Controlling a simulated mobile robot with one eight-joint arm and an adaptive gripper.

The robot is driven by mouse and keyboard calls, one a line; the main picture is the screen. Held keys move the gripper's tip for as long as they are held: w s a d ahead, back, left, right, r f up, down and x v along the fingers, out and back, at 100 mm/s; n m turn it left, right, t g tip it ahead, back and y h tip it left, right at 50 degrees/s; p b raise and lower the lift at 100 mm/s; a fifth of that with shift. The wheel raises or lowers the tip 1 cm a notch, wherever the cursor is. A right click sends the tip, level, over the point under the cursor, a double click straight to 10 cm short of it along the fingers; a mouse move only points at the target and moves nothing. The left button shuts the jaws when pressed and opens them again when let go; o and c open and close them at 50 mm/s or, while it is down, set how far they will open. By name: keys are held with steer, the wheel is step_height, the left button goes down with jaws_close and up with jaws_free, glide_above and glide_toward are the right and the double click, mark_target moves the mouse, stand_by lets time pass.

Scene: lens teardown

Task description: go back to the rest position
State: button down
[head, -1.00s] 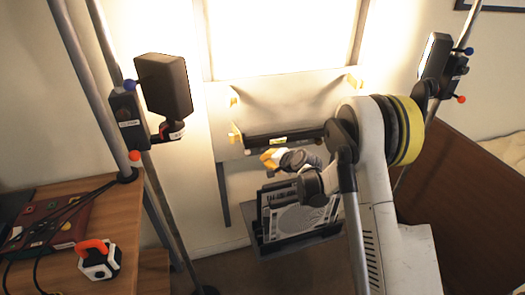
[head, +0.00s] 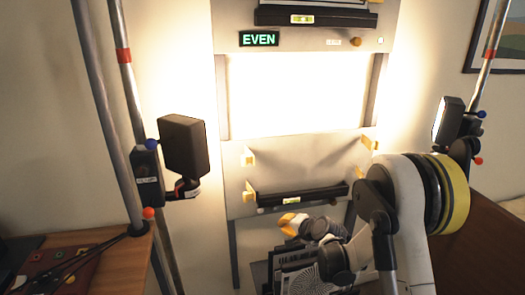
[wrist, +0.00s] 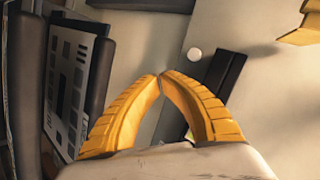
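My gripper (head: 290,220) shows yellow in the head view, just below the lower black ledge of the panel stand. The arm is folded in front of the stand at the right. In the wrist view the two yellow fingers of my gripper (wrist: 160,76) meet at their tips with nothing between them. The black ledge (wrist: 215,95) lies beyond the fingertips, slightly to the right.
A bright light panel (head: 295,95) fills the stand's middle, with a green "EVEN" display (head: 259,39) above. Black lamps stand left (head: 183,147) and right (head: 448,120) on poles. A wooden table (head: 115,268) is at lower left.

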steer(key=s+d+r+n+g+h, duration=0.1)
steer(key=s+d+r+n, duration=0.1)
steer(key=s+r, duration=0.65)
steer(key=s+d+r+n+g+h, duration=0.1)
steer(key=s+d+r+n, duration=0.1)
steer(key=s+r, duration=0.6)
steer(key=s+d+r+n+h, duration=0.1)
steer(key=s+d+n, duration=0.1)
steer(key=s, duration=0.8)
steer(key=s+d+r+n+h, duration=0.1)
steer(key=s+d+n+h, duration=0.1)
steer(key=s, duration=0.8)
steer(key=shift+s+d+r+g, duration=0.15)
steer(key=shift+s+d+g, duration=0.15)
steer(key=shift+d, duration=0.2)
